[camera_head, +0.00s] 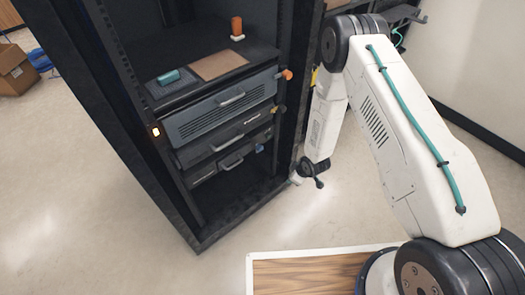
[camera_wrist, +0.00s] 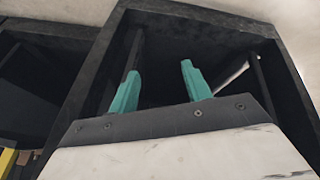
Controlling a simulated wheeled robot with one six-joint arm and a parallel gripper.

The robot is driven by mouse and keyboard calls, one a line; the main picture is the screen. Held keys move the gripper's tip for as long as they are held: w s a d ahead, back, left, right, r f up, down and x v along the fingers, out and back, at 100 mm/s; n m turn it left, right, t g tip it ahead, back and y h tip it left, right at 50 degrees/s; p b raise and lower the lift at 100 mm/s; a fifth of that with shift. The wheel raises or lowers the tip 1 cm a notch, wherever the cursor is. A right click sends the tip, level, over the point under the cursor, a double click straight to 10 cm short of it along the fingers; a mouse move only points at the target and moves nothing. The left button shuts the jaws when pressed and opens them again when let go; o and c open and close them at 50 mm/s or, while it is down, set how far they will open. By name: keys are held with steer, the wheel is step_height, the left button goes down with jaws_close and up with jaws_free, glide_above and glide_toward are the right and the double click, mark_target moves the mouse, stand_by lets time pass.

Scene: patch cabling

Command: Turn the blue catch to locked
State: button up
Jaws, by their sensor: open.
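A small blue piece (camera_head: 259,148), likely the blue catch, shows at the right end of the lowest rack unit (camera_head: 230,162) in the head view. It is too small to tell which way it is turned. I cannot make it out in the wrist view. My gripper (camera_wrist: 160,86) shows two teal fingers spread apart with nothing between them. In the head view the end of my arm is low by the rack's right front post, to the right of the blue piece and apart from it.
The black rack (camera_head: 165,165) holds several units. An orange catch (camera_head: 287,74) and a yellow catch (camera_head: 279,109) stick out at its right side. Floor in front is clear beside a wooden board (camera_head: 305,275).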

steer(key=a+f+n+t+y, duration=0.2)
steer(key=a+f, duration=0.2)
steer(key=f, duration=0.2)
steer(key=n+t+y, duration=0.5)
steer(key=t+y, duration=0.1)
steer(key=t, duration=0.2)
glide_toward(261, 149)
steer(key=w, duration=0.1)
steer(key=x, duration=0.8)
steer(key=shift+a+f, duration=0.2)
steer(key=shift+a, duration=0.1)
steer(key=c, duration=1)
